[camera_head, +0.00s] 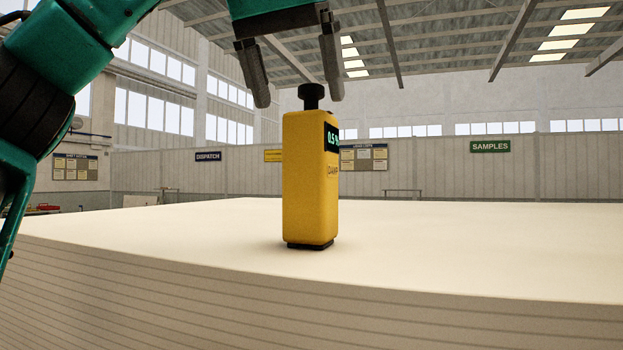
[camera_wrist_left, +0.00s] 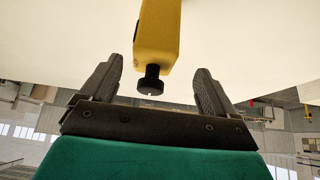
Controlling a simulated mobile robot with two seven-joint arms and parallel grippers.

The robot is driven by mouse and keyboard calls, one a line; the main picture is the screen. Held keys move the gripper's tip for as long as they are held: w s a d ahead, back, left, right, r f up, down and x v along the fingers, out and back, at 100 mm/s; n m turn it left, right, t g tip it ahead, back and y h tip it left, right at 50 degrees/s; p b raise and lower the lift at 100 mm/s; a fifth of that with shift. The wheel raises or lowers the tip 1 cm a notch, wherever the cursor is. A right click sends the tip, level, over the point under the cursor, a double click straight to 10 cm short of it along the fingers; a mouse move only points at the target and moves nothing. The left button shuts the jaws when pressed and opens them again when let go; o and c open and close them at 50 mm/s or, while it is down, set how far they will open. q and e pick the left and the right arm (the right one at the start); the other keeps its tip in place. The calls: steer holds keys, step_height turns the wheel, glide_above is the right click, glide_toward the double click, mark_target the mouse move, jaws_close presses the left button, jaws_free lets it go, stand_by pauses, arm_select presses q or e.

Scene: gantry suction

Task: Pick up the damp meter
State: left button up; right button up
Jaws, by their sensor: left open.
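The damp meter (camera_head: 306,185) is a yellow upright block with a black foot, a black knob on top and a dark display reading about 0.5. It stands on a pale stack of sheets (camera_head: 480,240). My left gripper (camera_head: 300,102) is open above it, pointing down, with one finger on each side of the knob in the picture. The left wrist view also shows the meter (camera_wrist_left: 158,35), its knob lying between the open fingers (camera_wrist_left: 160,75) and apart from both. My right gripper is not in view.
The stack's top is clear around the meter, and its front edge runs across the lower picture. Far behind are a wall with a DISPATCH sign (camera_head: 208,156), a SAMPLES sign (camera_head: 490,146) and notice boards.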

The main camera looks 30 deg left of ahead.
mark_target(310, 117)
arm_select(q)
steer(key=x, duration=0.4)
steer(key=shift+w+d+f, duration=0.25)
steer(key=shift+w, duration=0.2)
steer(key=shift+w+a+f, duration=0.1)
steer(key=shift+w+f, duration=0.15)
steer(key=shift+f, duration=0.25)
steer(key=shift+r, duration=0.1)
jaws_close()
